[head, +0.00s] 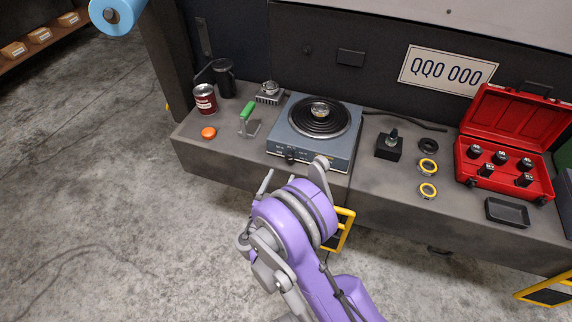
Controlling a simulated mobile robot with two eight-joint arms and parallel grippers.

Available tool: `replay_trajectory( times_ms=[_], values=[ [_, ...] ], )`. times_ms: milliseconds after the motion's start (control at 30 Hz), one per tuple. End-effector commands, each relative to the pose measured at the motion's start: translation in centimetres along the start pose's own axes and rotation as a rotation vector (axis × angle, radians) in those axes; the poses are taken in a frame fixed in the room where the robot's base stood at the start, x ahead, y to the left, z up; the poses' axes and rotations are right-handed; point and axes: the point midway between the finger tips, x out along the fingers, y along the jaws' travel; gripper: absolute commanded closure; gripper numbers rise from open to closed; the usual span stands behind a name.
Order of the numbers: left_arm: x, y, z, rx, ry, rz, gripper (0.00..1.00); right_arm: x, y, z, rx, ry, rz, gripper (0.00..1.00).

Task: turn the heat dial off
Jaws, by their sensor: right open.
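A blue-grey hot plate (341,146) with a black coiled burner stands on the bench near its front edge. A small metal part (320,109) sits on the burner. The black heat dial (291,156) is on the hot plate's front face, toward its left side. My right gripper (292,174) is open and empty just in front of the dial, its fingers spread apart and pointing toward the bench. No contact with the dial shows. The dial's exact setting is too small to read. My left gripper is not in view.
Left of the hot plate are a green-handled tool (247,116), an orange button (208,133), and a red can (205,99). Right of it are a black block (389,147), yellow rings (428,168), a black tray (506,212) and an open red case (512,127) with several black pieces.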

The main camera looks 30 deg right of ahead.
Motion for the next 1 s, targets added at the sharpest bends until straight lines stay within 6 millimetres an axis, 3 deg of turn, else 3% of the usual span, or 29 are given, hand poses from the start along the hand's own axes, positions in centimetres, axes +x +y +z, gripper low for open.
replay_trajectory(
  times_ms=[100,333,500,767,1000],
  values=[
    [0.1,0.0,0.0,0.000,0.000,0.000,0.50,2.5,0.1,0.0,-0.001,0.000,0.004,0.30],
    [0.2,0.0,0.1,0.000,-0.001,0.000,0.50,6.0,0.0,0.0,-0.002,-0.001,0.002,0.30],
    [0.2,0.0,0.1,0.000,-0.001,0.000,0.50,7.1,0.0,0.0,-0.002,-0.001,0.000,0.30],
    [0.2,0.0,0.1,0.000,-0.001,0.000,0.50,7.2,0.0,0.0,-0.001,-0.001,0.000,0.30],
    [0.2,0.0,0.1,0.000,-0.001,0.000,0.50,7.2,0.0,0.0,-0.001,-0.002,0.000,0.69]
  ],
)
